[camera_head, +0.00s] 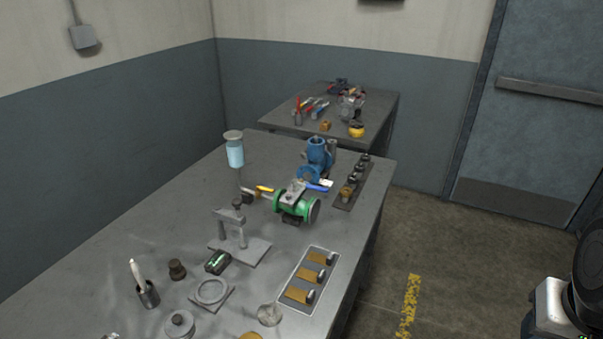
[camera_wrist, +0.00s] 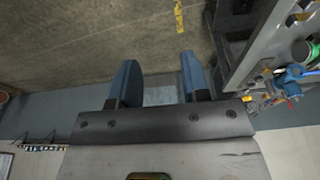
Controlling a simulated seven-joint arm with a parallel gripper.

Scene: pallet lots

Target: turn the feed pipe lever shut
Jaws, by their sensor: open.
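A small yellow lever (camera_head: 265,188) shows on the thin feed pipe (camera_head: 250,193) between the light-blue reservoir (camera_head: 235,153) and the green pump body (camera_head: 290,203) on the grey workbench. It seems to lie roughly along the pipe; its exact angle is too small to tell. A blue handle (camera_head: 317,187) lies to the right, above the green body. My gripper (camera_wrist: 159,80) is open and empty in the wrist view, over the floor and away from the bench. The green body (camera_wrist: 304,52) shows at that view's right edge. The head view does not show my fingers.
The bench (camera_head: 95,265) also carries a metal stand (camera_head: 240,248), a tray of brass parts (camera_head: 312,275) and a blue pump (camera_head: 319,153). A second table (camera_head: 375,106) with tools stands behind.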

